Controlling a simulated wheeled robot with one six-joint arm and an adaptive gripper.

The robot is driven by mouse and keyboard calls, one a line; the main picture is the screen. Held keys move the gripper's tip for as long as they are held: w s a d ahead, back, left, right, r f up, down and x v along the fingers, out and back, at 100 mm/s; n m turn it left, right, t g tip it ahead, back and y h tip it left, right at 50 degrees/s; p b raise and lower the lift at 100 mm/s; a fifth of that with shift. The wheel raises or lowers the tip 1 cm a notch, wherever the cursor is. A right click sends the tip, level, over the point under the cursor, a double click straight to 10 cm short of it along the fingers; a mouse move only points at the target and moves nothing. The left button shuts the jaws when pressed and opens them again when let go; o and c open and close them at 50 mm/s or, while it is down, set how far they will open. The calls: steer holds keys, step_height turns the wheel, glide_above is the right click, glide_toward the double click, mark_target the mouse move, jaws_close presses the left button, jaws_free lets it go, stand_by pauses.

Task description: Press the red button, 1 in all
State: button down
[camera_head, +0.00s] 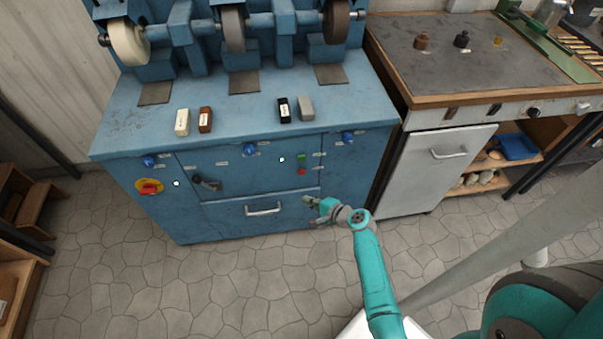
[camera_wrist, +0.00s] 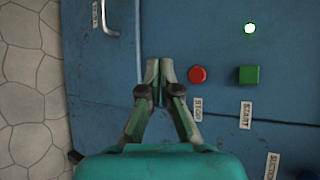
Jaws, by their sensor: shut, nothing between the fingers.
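The red button (camera_wrist: 198,74) is a small round knob on the blue panel, beside a label reading STOP. It also shows in the head view (camera_head: 301,171), just below the green button. The green button (camera_wrist: 249,75) is square, beside a label reading START, and shows in the head view (camera_head: 301,156). My gripper (camera_wrist: 160,66) is shut and empty. In the wrist view its fingertips appear just left of the red button, not over it. In the head view my gripper (camera_head: 310,202) is in front of the cabinet, below the buttons. I cannot tell its exact distance from the panel.
The blue grinding machine (camera_head: 240,182) has a drawer handle (camera_head: 263,209) and a red and yellow switch (camera_head: 149,187). A workbench (camera_head: 470,60) with a grey cabinet door (camera_head: 437,172) stands at right. The stone floor in front is clear.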

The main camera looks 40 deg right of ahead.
steer(key=w+d, duration=0.4)
steer(key=w, duration=0.3)
steer(key=shift+d, duration=0.4)
steer(key=shift+w+d, duration=0.1)
steer(key=shift+w, duration=0.1)
stand_by(1.1)
steer(key=shift+w+d, duration=0.15)
steer(key=shift+w, duration=0.05)
steer(key=shift+w+d, duration=0.25)
steer(key=shift+w, duration=0.15)
stand_by(0.8)
steer(key=shift+s+a, duration=0.1)
steer(key=shift+s, duration=0.05)
stand_by(0.3)
steer(key=shift+s+a, duration=0.4)
steer(key=shift+s, duration=0.2)
steer(key=shift+s+a, duration=0.7)
steer(key=shift+s, duration=0.35)
steer(key=shift+s+a, duration=0.7)
steer(key=shift+s, duration=0.35)
steer(key=shift+a, duration=0.1)
